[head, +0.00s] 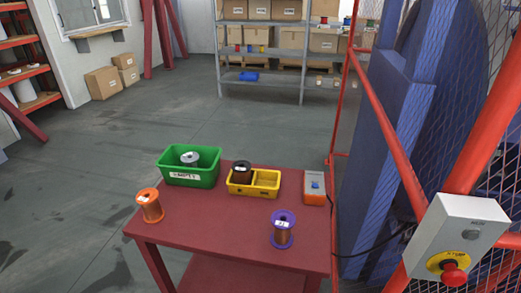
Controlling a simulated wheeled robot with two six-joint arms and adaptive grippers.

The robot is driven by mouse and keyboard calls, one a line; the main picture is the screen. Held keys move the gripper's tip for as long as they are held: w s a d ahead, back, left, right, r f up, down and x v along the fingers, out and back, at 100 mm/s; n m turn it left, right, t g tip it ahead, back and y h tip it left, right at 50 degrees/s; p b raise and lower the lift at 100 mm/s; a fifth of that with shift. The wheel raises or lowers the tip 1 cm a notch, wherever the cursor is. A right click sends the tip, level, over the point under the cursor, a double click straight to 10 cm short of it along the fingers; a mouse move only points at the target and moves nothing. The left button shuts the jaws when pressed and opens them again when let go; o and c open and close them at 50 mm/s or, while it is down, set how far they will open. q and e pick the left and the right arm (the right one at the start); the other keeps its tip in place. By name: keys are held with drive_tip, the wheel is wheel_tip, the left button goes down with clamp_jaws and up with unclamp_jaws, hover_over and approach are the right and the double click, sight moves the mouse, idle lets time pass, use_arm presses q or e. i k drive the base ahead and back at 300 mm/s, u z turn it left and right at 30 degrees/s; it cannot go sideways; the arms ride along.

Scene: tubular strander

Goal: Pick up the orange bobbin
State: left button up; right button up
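The orange bobbin (150,206) stands upright near the left corner of the red table (215,231). It has orange flanges, copper-coloured wire and a white label on top. Neither of my grippers shows in the head view, so nothing is seen touching the bobbin.
On the table are a green bin (190,177) with a grey bobbin, a yellow bin (264,190) with a dark bobbin, a purple bobbin (282,228) and an orange-grey device (314,188). A red-framed mesh guard and stop-button box (455,238) stand right.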

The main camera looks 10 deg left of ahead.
sight(148, 200)
drive_tip(key=u, duration=1.1)
drive_tip(key=k, duration=0.5)
drive_tip(key=z, duration=1.3)
drive_tip(key=i, duration=0.85)
drive_tip(key=u, duration=0.7)
